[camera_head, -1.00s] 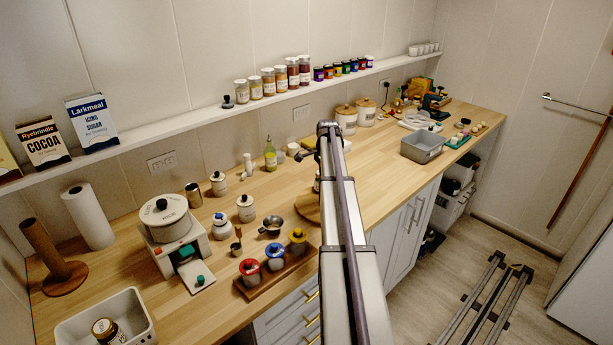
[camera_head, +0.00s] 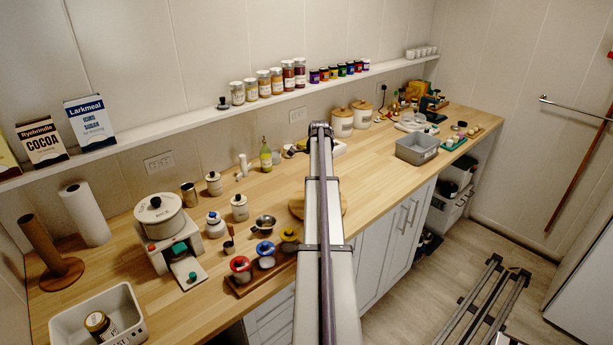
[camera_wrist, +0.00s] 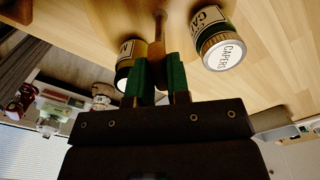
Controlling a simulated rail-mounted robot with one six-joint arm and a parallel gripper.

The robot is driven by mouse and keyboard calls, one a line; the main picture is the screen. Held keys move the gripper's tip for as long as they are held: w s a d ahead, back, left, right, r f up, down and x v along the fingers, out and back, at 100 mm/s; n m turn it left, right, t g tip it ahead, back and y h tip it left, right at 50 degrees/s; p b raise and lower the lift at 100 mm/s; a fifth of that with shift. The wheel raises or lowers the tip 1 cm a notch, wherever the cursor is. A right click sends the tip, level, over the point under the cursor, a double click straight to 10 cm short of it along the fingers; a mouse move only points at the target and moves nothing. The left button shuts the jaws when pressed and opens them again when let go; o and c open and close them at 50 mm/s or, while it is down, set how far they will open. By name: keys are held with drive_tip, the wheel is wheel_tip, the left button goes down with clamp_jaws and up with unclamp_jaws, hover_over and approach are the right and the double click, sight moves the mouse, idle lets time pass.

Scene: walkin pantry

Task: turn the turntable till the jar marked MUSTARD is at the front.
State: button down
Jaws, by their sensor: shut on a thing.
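The turntable (camera_head: 297,208) is a round wooden board on the counter, mostly hidden behind my arm in the head view. In the wrist view, my gripper (camera_wrist: 160,80), with green finger pads, is shut on a slim brown wooden peg (camera_wrist: 160,22). No label reading MUSTARD is legible. The head view hides my gripper.
Jars with red, blue and yellow lids stand on a wooden tray (camera_head: 244,286) left of my arm. A metal pan (camera_head: 264,223) is near the turntable. A grey bin (camera_head: 417,150) stands farther right. The counter between turntable and bin is largely clear.

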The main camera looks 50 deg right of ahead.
idle(0.3)
drive_tip(key=c, duration=1.1)
unclamp_jaws()
wheel_tip(320, 180, up, 11)
drive_tip(key=p, duration=1.1)
drive_tip(key=shift+f, duration=0.1)
